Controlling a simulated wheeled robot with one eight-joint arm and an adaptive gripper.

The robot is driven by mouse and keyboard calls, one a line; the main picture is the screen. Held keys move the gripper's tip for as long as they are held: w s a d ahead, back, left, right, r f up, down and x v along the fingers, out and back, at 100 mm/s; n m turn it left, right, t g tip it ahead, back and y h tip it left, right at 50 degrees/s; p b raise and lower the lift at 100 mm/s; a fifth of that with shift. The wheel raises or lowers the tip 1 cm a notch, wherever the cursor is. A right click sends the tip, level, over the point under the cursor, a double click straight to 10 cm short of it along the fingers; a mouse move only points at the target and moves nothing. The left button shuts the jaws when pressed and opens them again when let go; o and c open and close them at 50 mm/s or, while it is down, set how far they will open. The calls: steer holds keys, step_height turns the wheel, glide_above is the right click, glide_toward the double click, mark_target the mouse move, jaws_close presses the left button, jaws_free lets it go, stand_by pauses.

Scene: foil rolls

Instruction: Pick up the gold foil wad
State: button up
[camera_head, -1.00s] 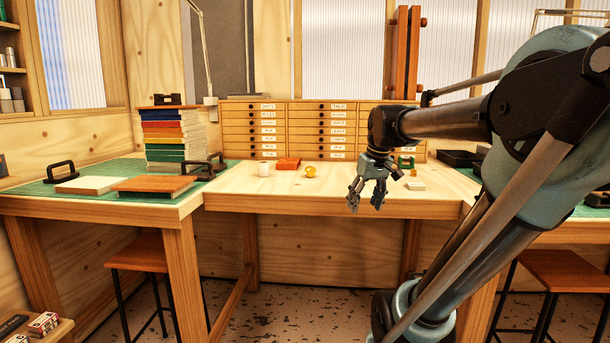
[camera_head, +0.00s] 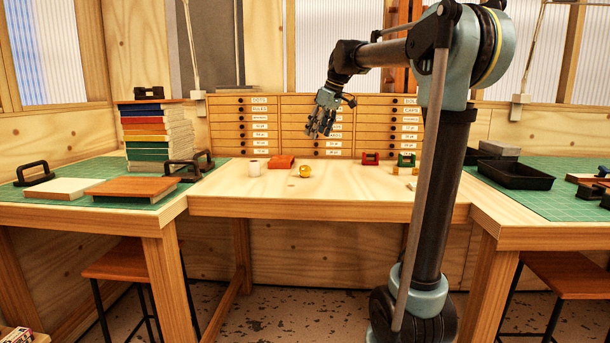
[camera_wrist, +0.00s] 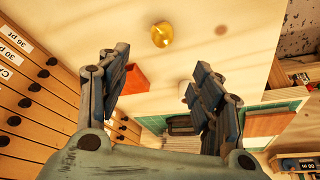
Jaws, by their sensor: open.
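The gold foil wad (camera_head: 305,171) is a small shiny yellow lump on the middle wooden table, just right of an orange-red block. In the wrist view the wad (camera_wrist: 161,34) lies on bare wood beyond the fingertips, near the top middle. My gripper (camera_head: 320,124) is open and empty. It hangs above the table, higher than the wad and slightly to its right, in front of the drawer cabinet. In the wrist view its fingers (camera_wrist: 163,80) stand wide apart with nothing between them touching.
The orange-red block (camera_head: 281,162) and a white roll (camera_head: 259,167) sit left of the wad. A red item (camera_head: 370,158) and a green item (camera_head: 406,160) stand to the right. The drawer cabinet (camera_head: 283,127) lines the back. The table front is clear.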

glide_above(305, 166)
steer(key=s+d, duration=0.2)
steer(key=f, duration=0.9)
steer(key=shift+w+a+f, duration=0.1)
steer(key=shift+w+a, duration=0.1)
steer(key=shift+d+x, duration=0.2)
steer(key=shift+x, duration=2.9)
steer(key=shift+f, duration=0.1)
steer(key=c, duration=0.9)
